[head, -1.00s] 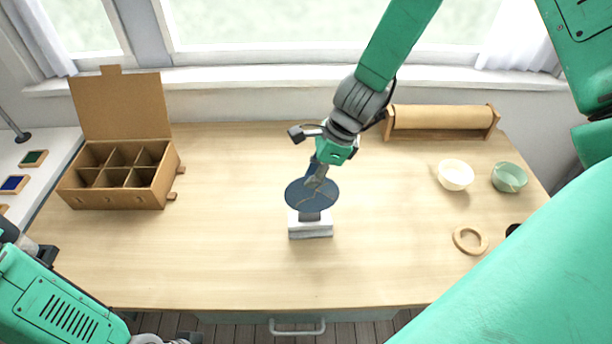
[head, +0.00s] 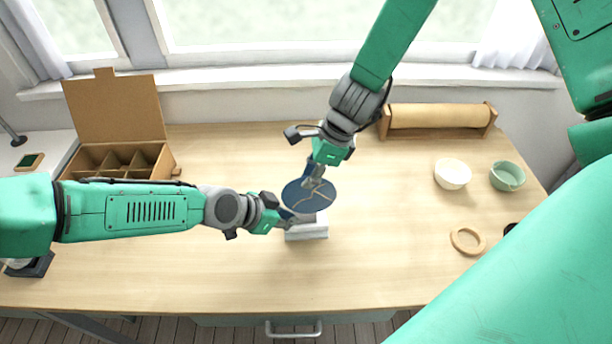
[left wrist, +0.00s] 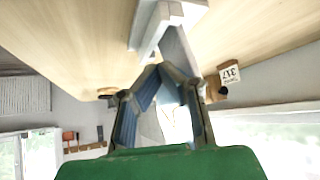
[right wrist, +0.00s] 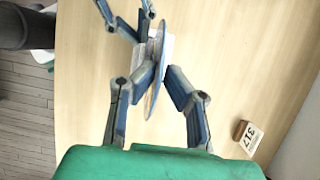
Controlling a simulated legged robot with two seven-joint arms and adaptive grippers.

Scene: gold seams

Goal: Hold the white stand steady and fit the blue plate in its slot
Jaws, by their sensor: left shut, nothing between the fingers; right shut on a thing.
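The blue plate (head: 309,196) with gold seams is held by my right gripper (head: 314,181), which is shut on its upper edge. It shows nearly edge-on between the fingers in the right wrist view (right wrist: 153,85). The white stand (head: 307,231) is on the table just below the plate. I cannot tell whether the plate's lower edge is in the slot, as the plate and left gripper cover the stand's top. My left gripper (head: 287,216) is shut and empty, low at the stand's left side. The stand appears just beyond its fingertips in the left wrist view (left wrist: 148,38).
A cardboard box with compartments (head: 160,150) stands at the left, partly behind my left arm. A paper roll (head: 435,116), a cream bowl (head: 452,174), a green bowl (head: 507,176) and a wooden ring (head: 468,241) are at the right. The front middle of the table is clear.

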